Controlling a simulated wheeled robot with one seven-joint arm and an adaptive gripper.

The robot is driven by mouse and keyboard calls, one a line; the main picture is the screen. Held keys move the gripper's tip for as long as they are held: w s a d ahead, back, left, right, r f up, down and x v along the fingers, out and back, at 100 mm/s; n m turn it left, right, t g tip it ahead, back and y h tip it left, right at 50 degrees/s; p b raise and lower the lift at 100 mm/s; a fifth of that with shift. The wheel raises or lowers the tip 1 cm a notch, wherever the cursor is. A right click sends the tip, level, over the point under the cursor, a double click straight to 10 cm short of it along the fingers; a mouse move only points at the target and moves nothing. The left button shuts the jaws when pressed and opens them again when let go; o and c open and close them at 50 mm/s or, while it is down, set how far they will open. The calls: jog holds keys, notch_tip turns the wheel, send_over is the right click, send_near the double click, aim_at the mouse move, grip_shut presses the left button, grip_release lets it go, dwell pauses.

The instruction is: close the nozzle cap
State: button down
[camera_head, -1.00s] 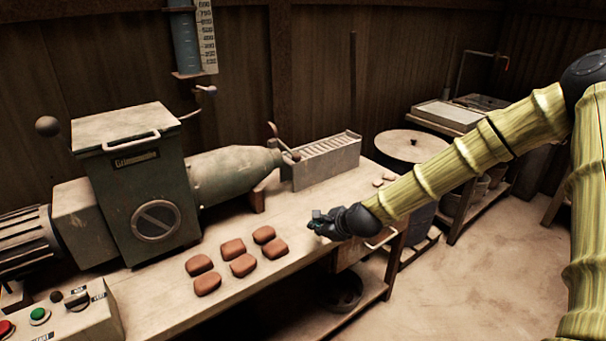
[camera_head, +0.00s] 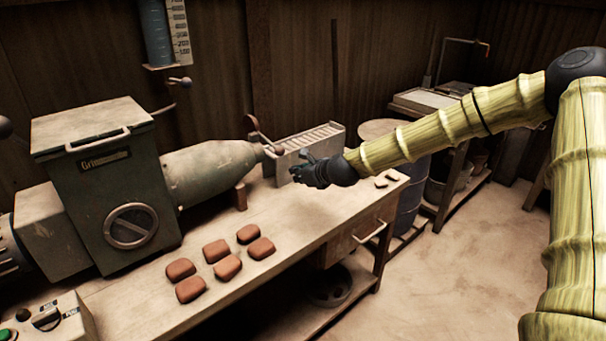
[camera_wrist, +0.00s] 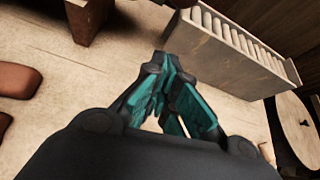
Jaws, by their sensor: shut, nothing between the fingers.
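The press's grey tapered nozzle (camera_head: 214,168) points right over the bench. At its tip is the nozzle cap (camera_head: 265,138), a small part with a thin arm and a ball-ended lever; it appears swung up off the opening, though its exact seating is too small to tell. My gripper (camera_head: 294,172) is to the right of the nozzle tip, in front of the slatted rack, apart from the cap. In the wrist view my gripper (camera_wrist: 172,60) has its teal fingers together at the tips, with nothing between them. The cap is not visible there.
The slatted grey rack (camera_head: 310,145) stands behind my gripper; it also shows in the wrist view (camera_wrist: 225,55). Several brown clay pieces (camera_head: 228,267) lie on the bench (camera_head: 290,225). A round-topped drum (camera_head: 405,190) stands beyond the bench's right end.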

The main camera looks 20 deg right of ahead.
jog(key=shift+w+a+r+p, duration=0.15)
jog(key=shift+w+a+r, duration=0.2)
jog(key=shift+w, duration=0.3)
jog(key=shift+w+a+r+p, duration=0.1)
jog(key=shift+w+a+r, duration=0.2)
jog(key=shift+w, duration=0.4)
jog(key=shift+w+a+r+p, duration=0.15)
jog(key=shift+w+a+r, duration=0.15)
jog(key=shift+w, duration=0.35)
jog(key=shift+r+g+p, duration=0.3)
jog(key=shift+p, duration=0.85)
